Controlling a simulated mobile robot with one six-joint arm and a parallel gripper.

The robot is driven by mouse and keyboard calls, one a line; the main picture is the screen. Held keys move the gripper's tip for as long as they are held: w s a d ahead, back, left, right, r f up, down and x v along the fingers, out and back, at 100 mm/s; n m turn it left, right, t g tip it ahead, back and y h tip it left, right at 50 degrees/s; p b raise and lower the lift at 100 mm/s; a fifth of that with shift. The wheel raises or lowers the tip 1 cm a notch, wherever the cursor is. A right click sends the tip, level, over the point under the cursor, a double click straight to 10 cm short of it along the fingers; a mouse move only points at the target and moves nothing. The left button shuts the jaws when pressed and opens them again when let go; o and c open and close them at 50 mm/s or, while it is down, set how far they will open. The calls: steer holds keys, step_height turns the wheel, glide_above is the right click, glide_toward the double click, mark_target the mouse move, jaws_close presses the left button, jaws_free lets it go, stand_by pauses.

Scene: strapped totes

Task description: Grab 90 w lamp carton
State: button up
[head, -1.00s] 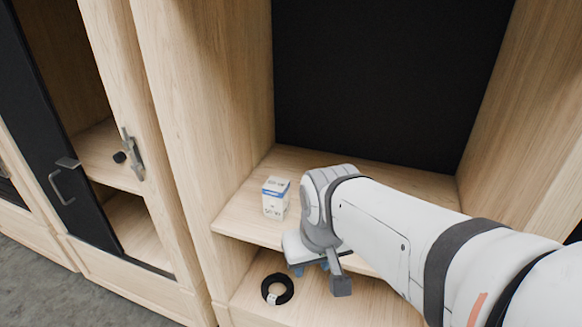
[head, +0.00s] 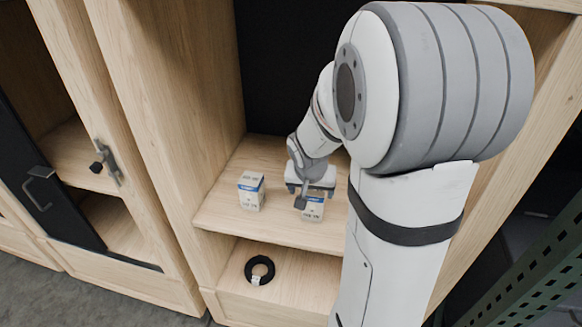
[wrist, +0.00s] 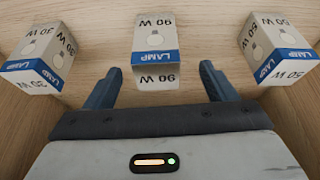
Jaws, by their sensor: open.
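The 90 W lamp carton (wrist: 168,32) is white with a blue band and sits in the middle of the wrist view, its print upside down there. In the head view a carton (head: 312,209) stands on the upper shelf just below my gripper, partly hidden by it. My gripper (wrist: 159,78) is open and empty. In the wrist view its two fingers lie left and right of the 90 W carton's near end, with a gap on each side. In the head view my gripper (head: 314,194) points down at the shelf.
Similar cartons flank it in the wrist view: a 30 W carton (wrist: 42,55) at left and a 50 W carton (wrist: 277,50) at right. In the head view one carton (head: 251,190) stands left of my gripper. A black ring (head: 259,270) lies on the lower shelf.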

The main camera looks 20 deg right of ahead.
mark_target(313, 212)
steer(key=shift+w+d+f, duration=0.4)
steer(key=x, duration=0.7)
steer(key=shift+w+d+f, duration=0.1)
steer(key=shift+d+f, duration=0.05)
steer(key=shift+d, duration=0.15)
steer(key=shift+c, duration=0.6)
steer(key=c, duration=1)
steer(key=shift+o, duration=0.2)
